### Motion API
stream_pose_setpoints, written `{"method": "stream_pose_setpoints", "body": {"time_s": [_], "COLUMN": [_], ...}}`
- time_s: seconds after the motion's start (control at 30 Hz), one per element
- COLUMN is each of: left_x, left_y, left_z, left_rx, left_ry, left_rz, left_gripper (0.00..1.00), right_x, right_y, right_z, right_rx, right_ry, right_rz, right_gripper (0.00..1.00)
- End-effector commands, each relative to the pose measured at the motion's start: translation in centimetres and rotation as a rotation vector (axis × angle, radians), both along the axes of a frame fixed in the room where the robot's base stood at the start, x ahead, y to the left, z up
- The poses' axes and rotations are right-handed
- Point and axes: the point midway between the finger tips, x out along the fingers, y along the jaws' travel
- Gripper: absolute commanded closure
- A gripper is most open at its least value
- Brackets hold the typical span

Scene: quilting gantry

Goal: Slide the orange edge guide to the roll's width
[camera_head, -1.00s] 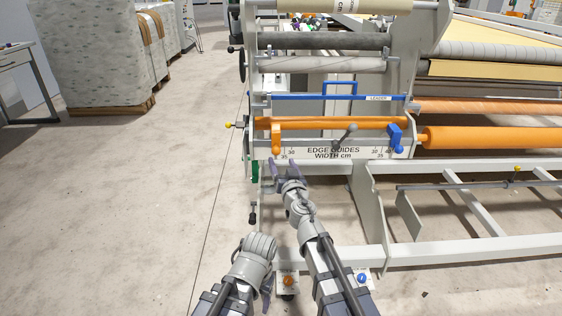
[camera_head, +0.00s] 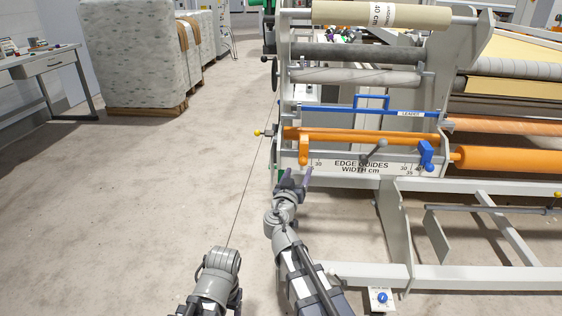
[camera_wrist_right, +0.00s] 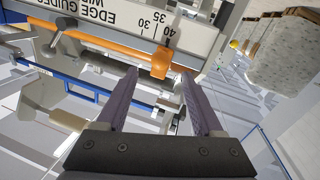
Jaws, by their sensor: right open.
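The orange edge guide (camera_head: 304,149) hangs on the orange rail (camera_head: 362,136) near its left end. In the right wrist view the guide (camera_wrist_right: 160,61) sits by the 40 mark of the white scale plate (camera_wrist_right: 127,15). My right gripper (camera_head: 297,176) is open just in front of and below the guide. In the right wrist view the guide appears just beyond the open fingertips, between their lines; no contact shows. A roll with a partly readable cm label (camera_head: 382,15) lies at the top of the gantry. My left arm is low; its fingers are mostly hidden.
A blue edge guide (camera_head: 427,155) sits at the rail's right end, with a grey lever knob (camera_head: 377,148) between the guides. A blue bar marked LEADER (camera_head: 410,113) runs above. An orange roller (camera_head: 510,159) is right.

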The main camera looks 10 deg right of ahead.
Motion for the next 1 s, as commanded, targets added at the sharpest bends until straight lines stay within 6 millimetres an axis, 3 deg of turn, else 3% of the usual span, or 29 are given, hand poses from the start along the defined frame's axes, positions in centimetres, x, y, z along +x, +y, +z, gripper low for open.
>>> {"method": "stream_pose_setpoints", "body": {"time_s": [0.27,0.8,1.0], "left_x": [0.0,0.0,0.0], "left_y": [0.0,0.0,0.0], "left_z": [0.0,0.0,0.0], "left_rx": [0.000,0.000,0.000], "left_ry": [0.000,0.000,0.000], "left_rz": [0.000,0.000,0.000], "left_gripper": [0.31,0.31,0.31], "right_x": [0.3,6.5,6.9], "right_y": [-0.5,-3.5,-3.8], "right_z": [0.0,0.0,0.0], "right_rx": [-0.005,-0.005,-0.005], "right_ry": [0.002,0.001,0.002], "right_rz": [-0.012,-0.011,-0.009], "right_gripper": [0.31,0.31,0.31]}}
